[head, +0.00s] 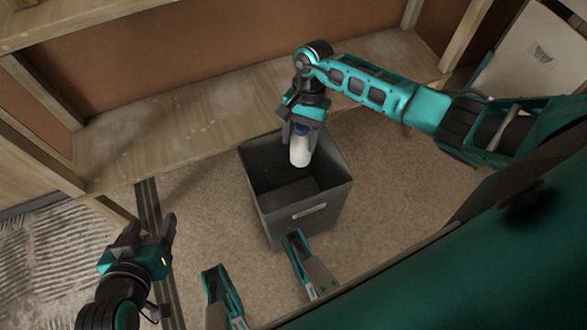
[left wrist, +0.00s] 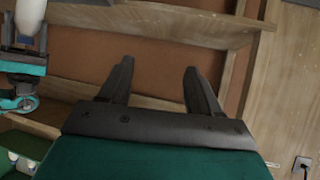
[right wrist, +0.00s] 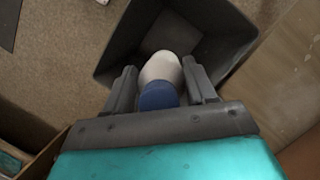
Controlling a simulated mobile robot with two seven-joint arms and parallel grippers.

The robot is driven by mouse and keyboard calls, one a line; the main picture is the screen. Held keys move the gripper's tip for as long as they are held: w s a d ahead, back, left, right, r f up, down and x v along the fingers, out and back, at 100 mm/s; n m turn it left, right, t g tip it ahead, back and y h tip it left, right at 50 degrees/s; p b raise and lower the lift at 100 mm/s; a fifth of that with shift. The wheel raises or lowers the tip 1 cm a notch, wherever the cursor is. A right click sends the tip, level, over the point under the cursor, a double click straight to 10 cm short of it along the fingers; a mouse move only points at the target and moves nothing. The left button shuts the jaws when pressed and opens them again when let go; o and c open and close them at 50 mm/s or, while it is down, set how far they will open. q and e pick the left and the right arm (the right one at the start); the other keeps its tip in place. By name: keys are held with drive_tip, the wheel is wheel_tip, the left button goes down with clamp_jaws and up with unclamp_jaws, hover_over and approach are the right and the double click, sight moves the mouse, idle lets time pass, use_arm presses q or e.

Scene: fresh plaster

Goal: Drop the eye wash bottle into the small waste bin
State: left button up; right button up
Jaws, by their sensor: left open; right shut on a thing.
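The eye wash bottle (head: 300,150) is white with a blue cap. My right gripper (head: 301,130) is shut on it near the cap and holds it over the opening of the small waste bin. The bottle also shows between the fingers in the right wrist view (right wrist: 160,80), white end away from the wrist. The small waste bin (head: 307,214) is a dark grey, square, open box with a label on its front. Its visible floor looks empty. My left gripper (head: 153,225) is open and empty, left of the bin and apart from it.
A wooden shelf (head: 180,120) with a brown back panel runs behind the bin. The bin stands on a beige carpet (head: 200,250). A striped grey patch (head: 50,245) lies at the left. A pale board (head: 530,55) stands at the upper right.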

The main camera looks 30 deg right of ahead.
drive_tip(key=shift+f, duration=0.5)
drive_tip(key=o, duration=1.3)
use_arm(q)
drive_tip(key=shift+w+d, duration=0.15)
drive_tip(key=shift+d, duration=0.05)
drive_tip(key=p, duration=0.1)
drive_tip(key=a+r+p, duration=0.1)
drive_tip(key=shift+s+p, duration=0.2)
drive_tip(key=shift+p, duration=0.1)
use_arm(e)
drive_tip(key=v, duration=1.3)
use_arm(q)
drive_tip(key=shift+r, duration=0.1)
